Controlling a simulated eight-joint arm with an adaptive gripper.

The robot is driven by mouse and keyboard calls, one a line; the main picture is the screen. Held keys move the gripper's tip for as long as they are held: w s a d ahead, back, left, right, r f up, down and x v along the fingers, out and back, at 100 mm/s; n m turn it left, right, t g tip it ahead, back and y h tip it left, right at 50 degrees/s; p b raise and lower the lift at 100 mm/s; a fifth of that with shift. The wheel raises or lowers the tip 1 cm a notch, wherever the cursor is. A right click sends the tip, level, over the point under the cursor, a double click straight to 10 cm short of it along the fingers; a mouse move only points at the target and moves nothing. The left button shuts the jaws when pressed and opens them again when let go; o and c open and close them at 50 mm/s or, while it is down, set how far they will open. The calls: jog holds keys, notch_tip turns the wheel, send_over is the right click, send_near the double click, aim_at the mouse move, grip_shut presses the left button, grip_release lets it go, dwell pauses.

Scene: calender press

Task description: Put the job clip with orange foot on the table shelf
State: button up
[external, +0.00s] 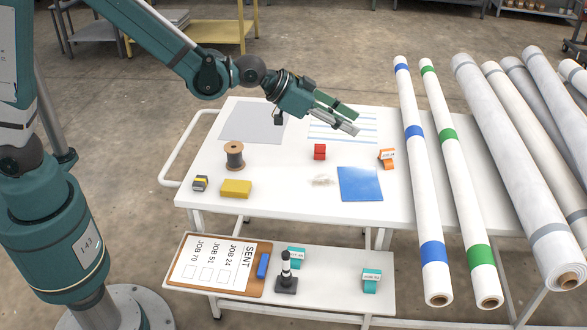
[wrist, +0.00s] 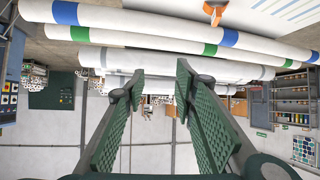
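The job clip with orange foot (external: 387,158) stands on the table top near its right side, beside the rolls; its white label faces up. Part of an orange piece, apparently this clip (wrist: 214,10), shows at the top edge of the wrist view. The table shelf (external: 329,295) is the lower white board below the table top. My gripper (external: 350,123) hangs above the back of the table, up and left of the clip and apart from it. In the wrist view my gripper (wrist: 160,78) is open, with nothing between its fingers.
The shelf holds a clipboard (external: 188,262), a blue block (external: 263,265), a black-and-white stamp (external: 286,279) and two teal clips (external: 296,257). Long rolls (external: 407,120) border the right.

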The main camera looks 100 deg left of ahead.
jog(key=w+a+f+t+y, duration=0.1)
jog(key=w+a+f, duration=0.5)
jog(key=a+f, duration=0.3)
jog(key=n+y, duration=0.1)
jog(key=n, duration=0.1)
send_near(390, 149)
jog(key=shift+b+x, duration=0.35)
jog(key=shift+x, duration=0.8)
jog(key=shift+f, duration=0.2)
jog(key=shift+x, duration=1.2)
jog(key=shift+w+b, duration=0.1)
jog(key=shift+b, duration=0.2)
jog(key=shift+b+x, duration=0.75)
jog(key=shift+x, duration=1.8)
jog(key=shift+r, duration=0.1)
jog(key=shift+c, duration=0.2)
jog(key=c, duration=0.8)
